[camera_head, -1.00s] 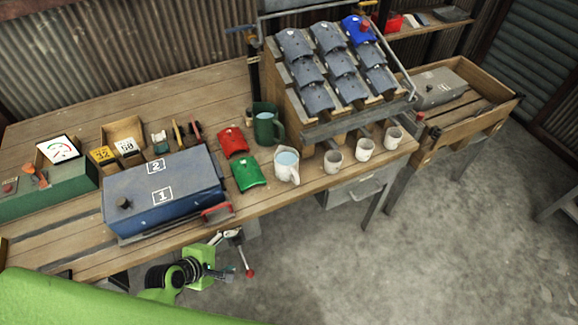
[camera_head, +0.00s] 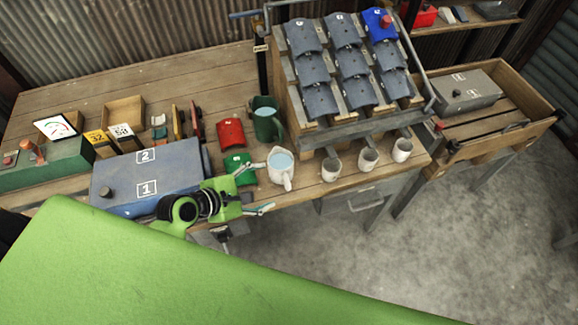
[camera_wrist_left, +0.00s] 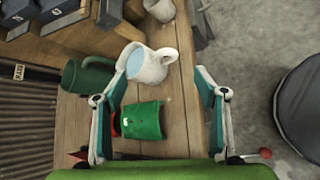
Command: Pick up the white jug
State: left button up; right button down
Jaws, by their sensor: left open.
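The white jug (camera_head: 281,168) stands upright near the front edge of the workbench, with pale blue liquid in it. Its handle points to the front in the head view. In the left wrist view the jug (camera_wrist_left: 147,64) lies ahead, beyond the fingertips. My left gripper (camera_head: 255,190) is open and empty, just left of the jug and apart from it. In the wrist view its two fingers (camera_wrist_left: 157,90) are spread wide, with the green curved piece (camera_wrist_left: 141,121) seen between them. My right gripper is not in view.
A green jug (camera_head: 267,122) stands behind the white one. Several small white cups (camera_head: 368,158) stand to its right, below a rack of grey pieces (camera_head: 353,92). A blue box (camera_head: 150,178) and a red curved piece (camera_head: 231,132) are to the left. Open floor lies in front.

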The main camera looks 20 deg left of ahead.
aim_at(286, 180)
pick_arm(q)
jog(key=x, duration=0.5)
jog(key=shift+w+f, duration=0.15)
jog(key=shift+f, duration=0.1)
jog(key=shift+w+d+f, duration=0.15)
jog(key=shift+w+d, duration=0.05)
jog(key=shift+p+x, duration=0.35)
jog(key=shift+x, duration=1.85)
jog(key=shift+w+d+f, duration=0.1)
jog(key=shift+w+f, duration=0.2)
jog(key=shift+f, duration=0.15)
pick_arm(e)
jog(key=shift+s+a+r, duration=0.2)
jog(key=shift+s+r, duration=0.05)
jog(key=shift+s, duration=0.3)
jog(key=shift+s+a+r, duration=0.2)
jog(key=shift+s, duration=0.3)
pick_arm(q)
jog(key=c, duration=0.3)
jog(key=shift+s, duration=0.1)
jog(key=c, duration=1.3)
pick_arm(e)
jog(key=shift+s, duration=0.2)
pick_arm(q)
jog(key=shift+r, duration=0.1)
